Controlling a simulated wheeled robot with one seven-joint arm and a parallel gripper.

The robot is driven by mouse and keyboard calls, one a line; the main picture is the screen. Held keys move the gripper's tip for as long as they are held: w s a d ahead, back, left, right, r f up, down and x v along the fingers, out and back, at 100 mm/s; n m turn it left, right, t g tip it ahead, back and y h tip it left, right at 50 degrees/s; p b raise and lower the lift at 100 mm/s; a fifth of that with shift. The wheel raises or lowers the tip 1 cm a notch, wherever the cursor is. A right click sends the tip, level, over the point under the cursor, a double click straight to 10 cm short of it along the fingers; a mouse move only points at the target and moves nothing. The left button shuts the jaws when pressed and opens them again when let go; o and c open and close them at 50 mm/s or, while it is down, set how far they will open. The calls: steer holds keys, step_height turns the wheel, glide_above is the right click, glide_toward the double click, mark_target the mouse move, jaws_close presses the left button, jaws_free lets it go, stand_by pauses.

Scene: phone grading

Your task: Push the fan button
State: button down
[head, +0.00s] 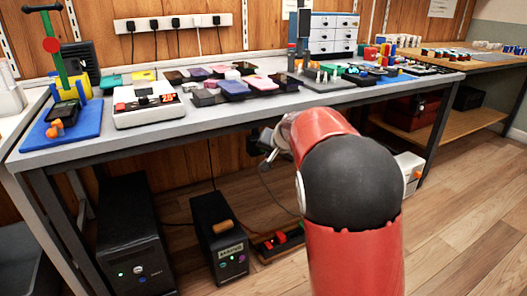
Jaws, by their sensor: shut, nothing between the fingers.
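No button in view can be clearly read as the fan button. Under the table, a small black box (217,235) has an orange piece, a pale label too small to read, and small coloured round spots on its front. A larger black box (131,240) to its left has small lit spots low on its front. A dark ribbed unit (80,62), possibly a fan, stands at the back left of the tabletop. My gripper (266,158) is small and partly hidden by my red arm, near the table's front edge, apart from these boxes. It looks shut and empty.
The grey table (245,122) carries several phones, a white device with red parts (147,103) and a blue stand (62,128). A strip with red switches (279,243) and loose cables lie on the floor under it. Wooden floor is clear at the right.

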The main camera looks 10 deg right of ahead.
steer(key=s+d+b, duration=0.2)
steer(key=s, duration=0.3)
steer(key=shift+s, duration=0.35)
steer(key=s+r+n+g+h+p, duration=0.1)
steer(key=s+r+n+p, duration=0.1)
steer(key=s, duration=1.5)
steer(key=s+a+r+n+g+p, duration=0.1)
steer(key=s+p, duration=0.4)
steer(key=s, duration=1.3)
steer(key=shift+r+n+g+h, duration=0.45)
steer(key=shift+r+n, duration=0.2)
steer(key=shift+n, duration=0.35)
